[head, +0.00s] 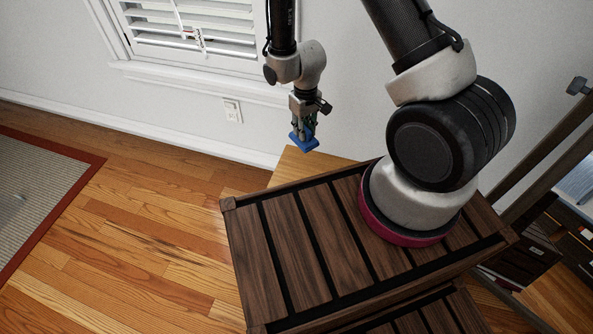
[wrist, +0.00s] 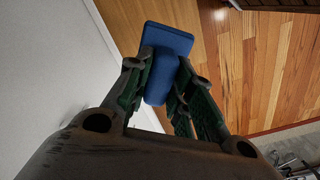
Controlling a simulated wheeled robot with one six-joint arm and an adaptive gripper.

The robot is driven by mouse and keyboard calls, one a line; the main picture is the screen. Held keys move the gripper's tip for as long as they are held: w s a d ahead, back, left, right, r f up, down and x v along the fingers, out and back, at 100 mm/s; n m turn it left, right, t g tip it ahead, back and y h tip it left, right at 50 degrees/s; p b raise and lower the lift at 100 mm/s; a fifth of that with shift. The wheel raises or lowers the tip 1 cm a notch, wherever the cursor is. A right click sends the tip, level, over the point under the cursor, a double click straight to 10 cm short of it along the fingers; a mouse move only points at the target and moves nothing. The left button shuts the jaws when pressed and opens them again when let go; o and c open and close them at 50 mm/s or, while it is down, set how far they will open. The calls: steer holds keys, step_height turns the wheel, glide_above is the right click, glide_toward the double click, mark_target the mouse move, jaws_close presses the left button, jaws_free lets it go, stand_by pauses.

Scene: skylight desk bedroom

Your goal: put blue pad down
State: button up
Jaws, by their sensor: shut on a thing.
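The blue pad (head: 303,141) is a small blue block with a wider flat base. In the head view it hangs below my gripper (head: 304,123), in the air near the wall. In the wrist view the blue pad (wrist: 169,40) sits between the two green-lined fingers of my gripper (wrist: 163,75), which is shut on it. The fingers cover part of its sides. A light wooden surface (head: 305,167) shows below the pad in the head view, partly hidden behind the slatted dark top. I cannot tell the pad's height above it.
A dark slatted wooden top (head: 300,245) bears my arm's base. A white wall (head: 180,110) with a shuttered window (head: 190,35) and an outlet (head: 232,111) stands behind. A rug (head: 40,190) lies at left; wooden floor (head: 150,240) is clear between.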

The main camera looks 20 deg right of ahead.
mark_target(304, 144)
steer(key=s+f+n, duration=0.1)
steer(key=f, duration=0.1)
steer(key=s+f+n, duration=0.1)
steer(key=a+f+n, duration=0.1)
steer(key=f, duration=0.1)
steer(key=shift+s+f, duration=0.3)
steer(key=shift+s, duration=0.1)
steer(key=n, duration=0.1)
steer(key=w+f+n, duration=0.1)
steer(key=w+a+n, duration=0.1)
steer(key=n, duration=0.1)
steer(key=shift+w+f, duration=0.25)
step_height(304, 144, down, 10)
steer(key=shift+r, duration=0.15)
steer(key=o, duration=0.9)
steer(key=shift+a, duration=0.1)
